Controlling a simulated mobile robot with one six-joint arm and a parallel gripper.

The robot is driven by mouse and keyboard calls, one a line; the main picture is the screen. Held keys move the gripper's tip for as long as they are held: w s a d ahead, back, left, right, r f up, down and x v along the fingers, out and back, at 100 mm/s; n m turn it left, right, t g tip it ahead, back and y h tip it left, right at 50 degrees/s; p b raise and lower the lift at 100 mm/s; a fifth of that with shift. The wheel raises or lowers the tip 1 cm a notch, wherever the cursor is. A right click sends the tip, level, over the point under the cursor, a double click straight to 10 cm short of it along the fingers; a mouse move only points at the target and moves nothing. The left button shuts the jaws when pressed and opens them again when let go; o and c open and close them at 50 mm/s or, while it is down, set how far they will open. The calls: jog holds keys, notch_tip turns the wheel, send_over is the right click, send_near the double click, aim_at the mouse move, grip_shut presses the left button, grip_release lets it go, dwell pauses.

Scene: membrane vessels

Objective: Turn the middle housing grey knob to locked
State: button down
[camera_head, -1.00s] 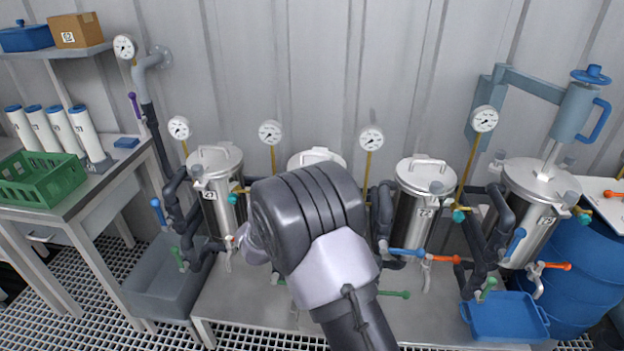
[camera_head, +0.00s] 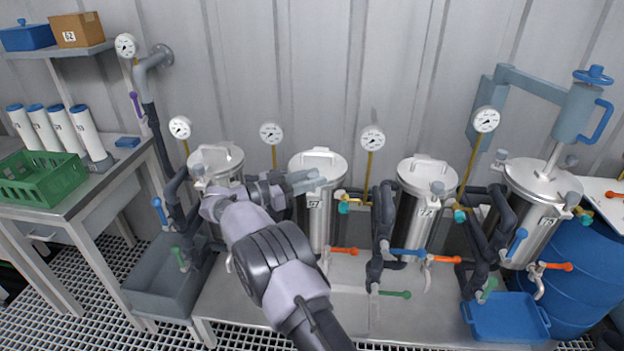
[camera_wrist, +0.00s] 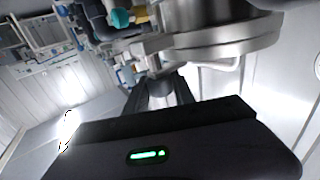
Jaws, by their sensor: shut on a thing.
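The middle housing (camera_head: 318,228) is a steel vessel labelled 57 with a round lid and a bar handle on top. My gripper (camera_head: 312,180) reaches in from the left, level with the front of its lid. The jaws are shut on the grey knob at the lid's front edge; the knob is mostly hidden by the fingers, and its turn position cannot be read. In the wrist view my gripper (camera_wrist: 158,80) is close against the steel rim (camera_wrist: 225,45) of the housing.
Vessel 23 (camera_head: 216,158) stands behind my arm at left; vessel 72 (camera_head: 412,212) and vessel 75 (camera_head: 530,225) stand to the right. A teal-and-brass valve (camera_head: 345,203) sits just right of the gripper. An orange-handled tap (camera_head: 342,250) is below. Dark pipes (camera_head: 382,230) run between vessels.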

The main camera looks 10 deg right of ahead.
jog(key=shift+r, duration=0.1)
dwell(0.4)
jog(key=c, duration=1.1)
grip_release()
jog(key=shift+d, duration=0.1)
jog(key=shift+o, duration=0.2)
